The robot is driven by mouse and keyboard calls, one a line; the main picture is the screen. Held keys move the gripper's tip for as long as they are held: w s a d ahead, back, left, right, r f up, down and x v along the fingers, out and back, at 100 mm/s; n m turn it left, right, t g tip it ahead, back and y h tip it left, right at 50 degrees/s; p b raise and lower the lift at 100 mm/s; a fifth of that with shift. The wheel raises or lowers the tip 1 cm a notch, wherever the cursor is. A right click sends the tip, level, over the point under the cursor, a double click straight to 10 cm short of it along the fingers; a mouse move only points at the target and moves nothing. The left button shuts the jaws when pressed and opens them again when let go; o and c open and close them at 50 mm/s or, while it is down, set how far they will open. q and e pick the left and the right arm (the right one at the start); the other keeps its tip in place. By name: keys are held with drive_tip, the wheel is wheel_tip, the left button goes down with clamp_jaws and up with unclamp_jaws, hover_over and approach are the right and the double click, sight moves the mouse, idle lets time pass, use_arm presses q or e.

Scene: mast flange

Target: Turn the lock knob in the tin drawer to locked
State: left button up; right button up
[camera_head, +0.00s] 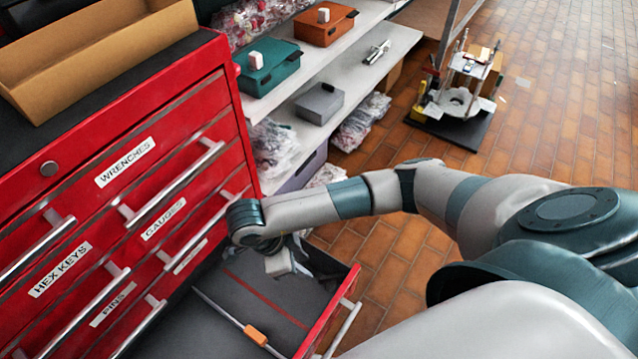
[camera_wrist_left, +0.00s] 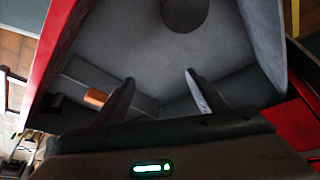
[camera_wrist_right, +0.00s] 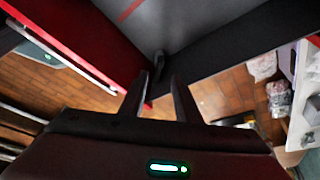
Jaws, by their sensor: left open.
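A red drawer (camera_head: 335,311) with a dark grey liner stands pulled out of the red tool chest; its label is too small to read. My right gripper (camera_head: 294,266) is over its far side. In the right wrist view its fingers (camera_wrist_right: 160,78) are a little apart, with nothing visibly held. A small dark upright piece (camera_wrist_right: 160,58), perhaps the lock knob, shows just beyond the tips at the drawer's edge; I cannot tell if they touch or how it is turned. My left gripper (camera_wrist_left: 160,82) is open and empty, facing a grey drawer interior, and is outside the head view.
A long tool with an orange part (camera_head: 256,335) lies in the drawer. The chest has several shut drawers with bar handles and a cardboard tray (camera_head: 90,62) on top. Shelves (camera_head: 375,55) with boxes stand behind. A dark round shape (camera_wrist_left: 185,12) tops the left wrist view.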

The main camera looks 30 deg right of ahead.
sight(321, 278)
use_arm(q)
drive_tip(key=shift+w+d+r+t+h+b, duration=0.2)
drive_tip(key=shift+w+d+t+h+b, duration=0.2)
drive_tip(key=shift+w+d+t+b, duration=0.6)
use_arm(e)
drive_tip(key=x, duration=1.1)
drive_tip(key=shift+f+p, duration=0.1)
drive_tip(key=shift+p, duration=0.2)
use_arm(q)
drive_tip(key=shift+s+d, duration=0.1)
drive_tip(key=shift+d, duration=0.05)
drive_tip(key=shift+g, duration=0.3)
use_arm(e)
clamp_jaws()
